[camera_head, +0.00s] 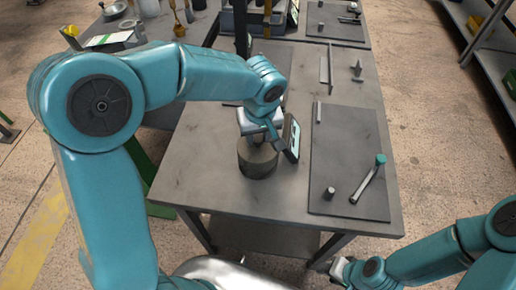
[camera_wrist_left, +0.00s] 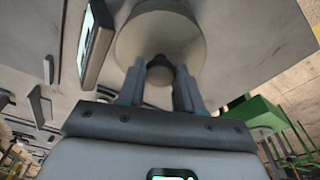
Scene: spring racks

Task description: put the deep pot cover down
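The deep pot cover (camera_head: 257,160) is a grey, round, deep-sided piece at the middle of the near table. In the left wrist view the cover (camera_wrist_left: 185,35) shows as a wide round face with a dark knob at its centre. My left gripper (camera_head: 262,136) is above the cover. In the wrist view the left gripper's fingers (camera_wrist_left: 160,78) stand on both sides of the knob and appear shut on it. The cover's lower edge is at or just over the tabletop; I cannot tell if it touches. My right gripper (camera_head: 340,268) is low at the table's front, its fingers unclear.
The grey table (camera_head: 215,180) is bare to the left of the cover. A dark upright panel (camera_head: 291,138) stands close to its right. A dark mat (camera_head: 345,140) on the right holds a teal-tipped lever (camera_head: 370,178) and a small cylinder (camera_head: 329,193). More tools lie behind.

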